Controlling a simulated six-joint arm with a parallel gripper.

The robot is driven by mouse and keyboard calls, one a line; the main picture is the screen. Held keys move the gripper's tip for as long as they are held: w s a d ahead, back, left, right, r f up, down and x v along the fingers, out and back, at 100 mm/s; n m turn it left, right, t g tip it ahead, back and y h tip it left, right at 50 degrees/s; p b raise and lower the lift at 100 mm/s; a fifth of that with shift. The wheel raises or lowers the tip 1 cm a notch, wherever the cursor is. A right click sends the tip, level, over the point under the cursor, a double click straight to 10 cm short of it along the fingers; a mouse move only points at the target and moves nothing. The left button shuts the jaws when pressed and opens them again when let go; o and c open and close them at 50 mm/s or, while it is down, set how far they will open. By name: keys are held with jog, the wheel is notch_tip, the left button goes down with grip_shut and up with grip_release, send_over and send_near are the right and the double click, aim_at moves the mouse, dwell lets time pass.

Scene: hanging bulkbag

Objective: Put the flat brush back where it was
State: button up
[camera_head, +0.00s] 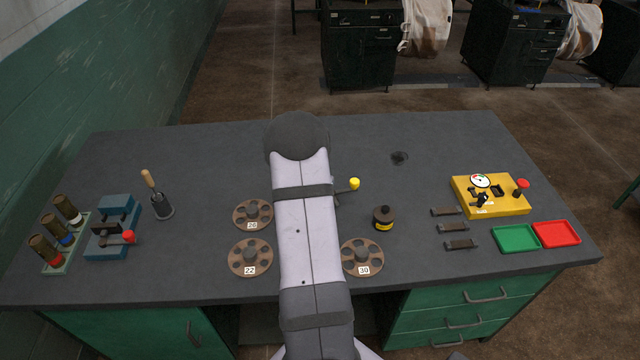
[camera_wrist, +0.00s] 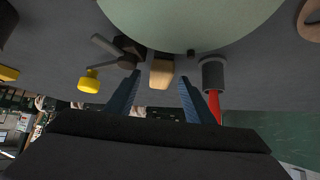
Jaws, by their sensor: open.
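In the wrist view my gripper (camera_wrist: 159,78) is open, with its two blue fingers apart. A pale wooden piece (camera_wrist: 161,72) shows between and beyond the fingertips; it may be the flat brush's handle, but I cannot tell, nor whether the fingers touch it. In the head view my own arm hides the gripper and what is under it. A dark cup (camera_head: 162,207) stands at the left of the bench with a wooden-handled tool (camera_head: 149,180) upright in it; I cannot tell if this is the flat brush.
A lever with a yellow knob (camera_head: 354,184) sticks out right of my arm. In the wrist view a grey cylinder (camera_wrist: 213,74) with a red rod is close on the right, beside a large pale round surface (camera_wrist: 190,20). Discs (camera_head: 250,258) flank the arm. The bench's back left is clear.

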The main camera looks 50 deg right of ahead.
jog(key=shift+x, duration=1.25)
grip_shut()
jog(key=shift+r, duration=0.1)
